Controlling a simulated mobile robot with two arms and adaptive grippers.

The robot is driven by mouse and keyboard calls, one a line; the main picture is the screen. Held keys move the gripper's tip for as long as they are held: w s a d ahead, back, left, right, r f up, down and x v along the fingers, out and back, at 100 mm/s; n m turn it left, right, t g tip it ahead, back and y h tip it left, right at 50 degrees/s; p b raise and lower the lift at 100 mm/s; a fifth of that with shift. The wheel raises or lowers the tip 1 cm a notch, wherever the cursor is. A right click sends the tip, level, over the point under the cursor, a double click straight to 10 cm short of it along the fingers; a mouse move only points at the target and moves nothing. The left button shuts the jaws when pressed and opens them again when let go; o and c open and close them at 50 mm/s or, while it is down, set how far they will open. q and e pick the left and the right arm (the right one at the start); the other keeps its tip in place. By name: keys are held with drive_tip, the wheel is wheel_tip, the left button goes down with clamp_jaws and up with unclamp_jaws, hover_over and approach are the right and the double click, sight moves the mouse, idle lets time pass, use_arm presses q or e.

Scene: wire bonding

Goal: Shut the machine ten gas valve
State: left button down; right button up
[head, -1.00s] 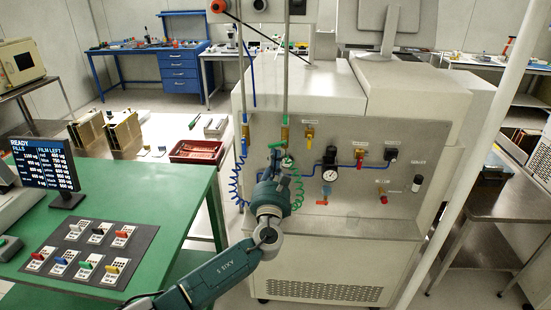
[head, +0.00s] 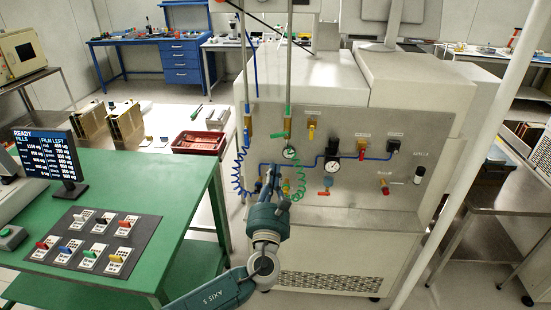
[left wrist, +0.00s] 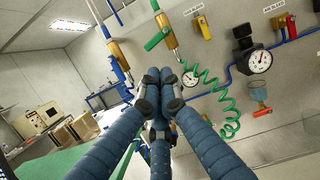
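The machine's grey front panel (head: 345,135) carries several valves and fittings. A green lever (head: 279,135) is on a brass valve on a vertical pipe. It lies across the pipe and also shows in the left wrist view (left wrist: 157,39). A blue lever (left wrist: 104,32) is on the pipe to its left. A yellow-handled valve (head: 312,131) and a red-handled valve (head: 361,151) sit to the right. My right gripper is out of view.
A round gauge (head: 332,166) and blue tubing cross the panel. Green and blue coiled hoses (head: 297,180) hang close to my left gripper. A green table (head: 165,170) with a card mat stands at the left. A pale post (head: 466,160) stands at the right.

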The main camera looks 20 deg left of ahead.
use_arm(q)
drive_tip(key=v, duration=0.3)
drive_tip(key=shift+w, duration=0.1)
idle(0.3)
